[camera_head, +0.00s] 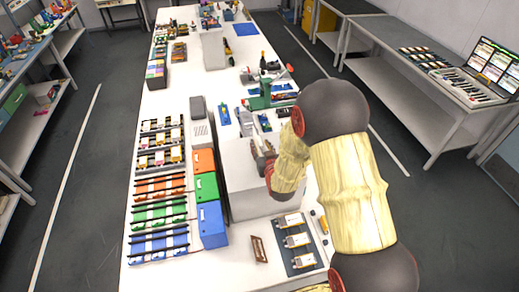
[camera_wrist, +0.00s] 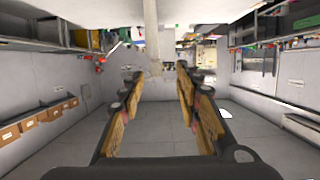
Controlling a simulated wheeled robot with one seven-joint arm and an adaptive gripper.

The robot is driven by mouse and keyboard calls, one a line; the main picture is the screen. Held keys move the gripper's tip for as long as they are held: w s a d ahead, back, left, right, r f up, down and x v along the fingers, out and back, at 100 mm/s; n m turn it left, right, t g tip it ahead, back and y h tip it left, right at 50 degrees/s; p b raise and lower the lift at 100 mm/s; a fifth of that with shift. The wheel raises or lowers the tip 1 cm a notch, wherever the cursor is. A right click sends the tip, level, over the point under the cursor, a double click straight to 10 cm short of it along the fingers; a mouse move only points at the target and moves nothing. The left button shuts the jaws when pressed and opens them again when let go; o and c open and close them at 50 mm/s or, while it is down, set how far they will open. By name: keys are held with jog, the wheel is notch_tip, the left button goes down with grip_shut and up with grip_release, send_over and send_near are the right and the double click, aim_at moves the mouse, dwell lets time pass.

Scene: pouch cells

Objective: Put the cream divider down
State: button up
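My gripper (camera_head: 264,158) is in front of my forearm, over or beside a large white block (camera_head: 245,190) in the head view. In the wrist view, the two fingers of my gripper (camera_wrist: 158,80) are spread apart, and I see nothing clamped between them. A pale upright strip (camera_wrist: 151,35) shows beyond the fingertips; I cannot tell whether it is the cream divider. I cannot pick out a cream divider with certainty in the head view. A small brown piece (camera_head: 258,248) lies on the white table (camera_head: 215,262) in front of the block.
Orange (camera_head: 203,162), green (camera_head: 206,187) and blue (camera_head: 212,225) bins stand left of the block, beside colored racks (camera_head: 158,215). A dark tray (camera_head: 317,262) with several pouch cells lies at the front right. Tools and a green fixture (camera_head: 262,100) are behind. Bare table shows around the brown piece.

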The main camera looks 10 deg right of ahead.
aim_at(260, 143)
jog(key=shift+d+p+x, duration=0.2)
jog(key=shift+p+x, duration=0.2)
jog(key=shift+x, duration=1.65)
jog(key=c, duration=0.8)
grip_shut()
